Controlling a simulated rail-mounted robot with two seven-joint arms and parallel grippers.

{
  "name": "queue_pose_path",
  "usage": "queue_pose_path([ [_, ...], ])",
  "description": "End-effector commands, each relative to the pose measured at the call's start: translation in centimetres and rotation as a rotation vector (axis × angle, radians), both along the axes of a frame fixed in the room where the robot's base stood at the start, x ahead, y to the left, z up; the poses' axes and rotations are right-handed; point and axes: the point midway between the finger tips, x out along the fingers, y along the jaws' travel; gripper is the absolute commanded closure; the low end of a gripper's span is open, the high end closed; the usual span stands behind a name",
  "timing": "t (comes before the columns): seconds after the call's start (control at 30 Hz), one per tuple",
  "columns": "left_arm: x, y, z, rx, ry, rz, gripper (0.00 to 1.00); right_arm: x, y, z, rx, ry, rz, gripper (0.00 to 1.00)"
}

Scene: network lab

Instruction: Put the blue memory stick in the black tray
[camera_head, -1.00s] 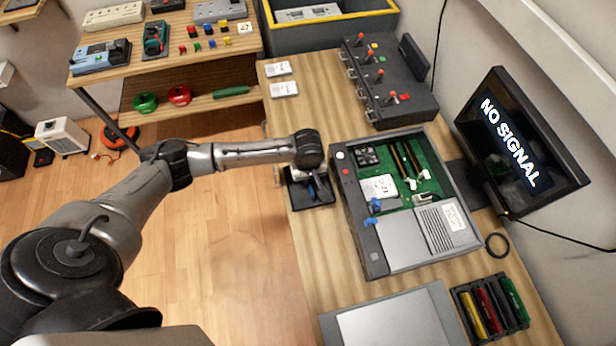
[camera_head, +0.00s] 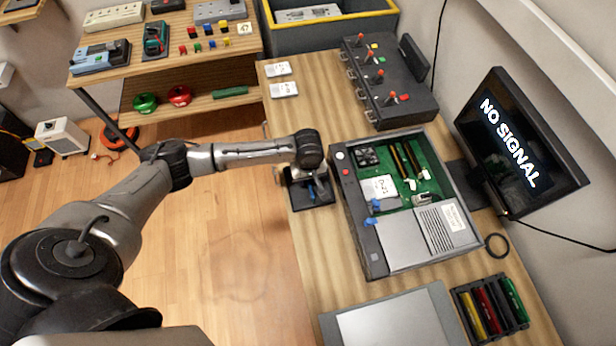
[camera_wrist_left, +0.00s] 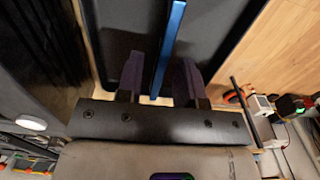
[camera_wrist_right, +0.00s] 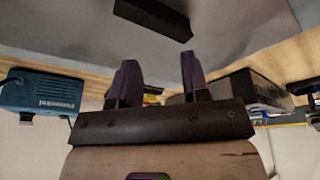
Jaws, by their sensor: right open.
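The black tray (camera_head: 326,198) lies on the bench near its left edge, partly under my left gripper (camera_head: 310,182). The thin blue memory stick (camera_wrist_left: 170,45) is over the dark tray floor (camera_wrist_left: 215,40) in the left wrist view, its near end between my left fingers (camera_wrist_left: 160,80). The fingers stand apart, with a gap showing beside the stick. In the head view, blue (camera_head: 311,190) shows below the gripper. I cannot tell whether the stick fully rests on the tray. My right gripper (camera_wrist_right: 155,80) is open and empty, outside the head view.
An open computer case (camera_head: 375,255) with a green board stands right of the tray. A monitor (camera_head: 520,140) is at the right. A rack of coloured sticks (camera_head: 490,307) and a grey flat panel (camera_head: 392,322) are at the front.

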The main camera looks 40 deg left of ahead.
Motion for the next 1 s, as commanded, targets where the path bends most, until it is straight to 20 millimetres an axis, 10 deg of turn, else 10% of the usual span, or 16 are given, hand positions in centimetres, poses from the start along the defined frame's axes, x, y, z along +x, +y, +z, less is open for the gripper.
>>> queue_pose_path([
  [0.6,0.1,0.0,10.2,-0.001,-0.002,0.001,0.66,0.0,0.3,2.5,0.010,-0.001,-0.006,0.57],
  [1.0,-0.1,-0.2,11.7,-0.004,0.000,-0.010,0.66,0.0,0.1,2.8,0.004,0.000,-0.003,0.57],
])
